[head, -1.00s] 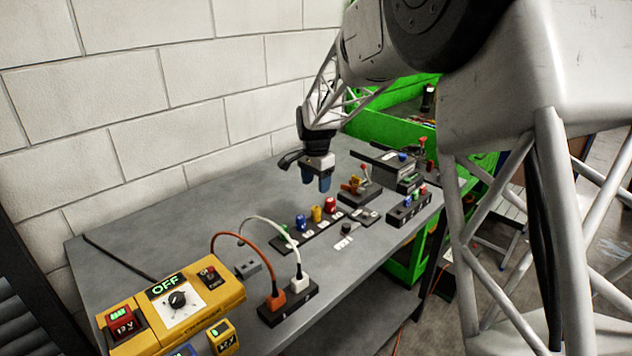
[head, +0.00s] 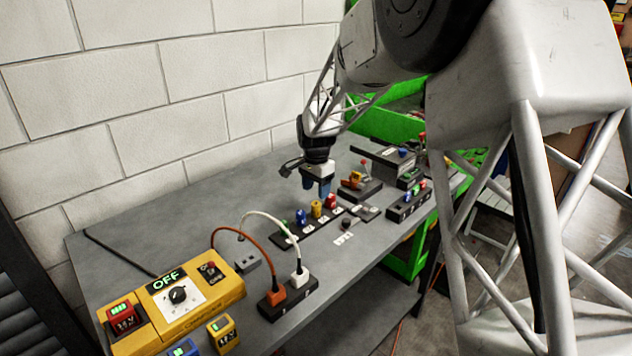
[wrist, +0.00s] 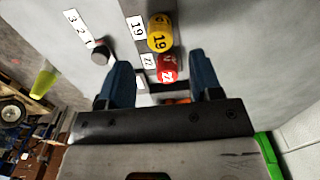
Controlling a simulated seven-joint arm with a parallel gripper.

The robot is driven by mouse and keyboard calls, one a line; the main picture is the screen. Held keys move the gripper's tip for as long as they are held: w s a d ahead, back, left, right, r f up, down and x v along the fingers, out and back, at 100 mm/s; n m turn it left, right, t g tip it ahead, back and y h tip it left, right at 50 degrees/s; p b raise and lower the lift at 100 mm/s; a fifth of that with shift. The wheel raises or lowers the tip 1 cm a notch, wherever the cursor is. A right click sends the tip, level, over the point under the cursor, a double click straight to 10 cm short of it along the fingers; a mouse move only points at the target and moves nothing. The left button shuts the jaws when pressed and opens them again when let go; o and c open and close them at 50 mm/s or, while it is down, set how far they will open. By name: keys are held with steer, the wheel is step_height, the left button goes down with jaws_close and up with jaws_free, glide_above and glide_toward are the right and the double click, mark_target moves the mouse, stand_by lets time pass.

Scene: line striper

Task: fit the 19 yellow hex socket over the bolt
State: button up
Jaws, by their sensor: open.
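The yellow 19 socket (head: 316,209) stands upright in the dark socket rail on the bench, between a blue socket (head: 301,216) and a red one (head: 330,202). In the wrist view the yellow socket (wrist: 160,33) shows its 19 beside a white 19 label, just beyond the fingertips. The red 22 socket (wrist: 167,68) lies in line between the fingers. My gripper (head: 317,188) is open and empty above the rail. A small dark round piece (head: 346,223) stands by a 1-2-3 label; I cannot tell whether it is the bolt.
A yellow power unit (head: 178,298) reading OFF and a plug strip (head: 288,298) with cables stand at the front left. A dark block with coloured pieces (head: 408,206) sits to the right. The left rear bench top is clear.

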mark_target(316, 203)
steer(key=shift+f, duration=3.2)
steer(key=shift+c, duration=0.4)
steer(key=c, duration=0.8)
steer(key=shift+r, duration=0.8)
steer(key=shift+r, duration=1.9)
steer(key=shift+d, duration=0.1)
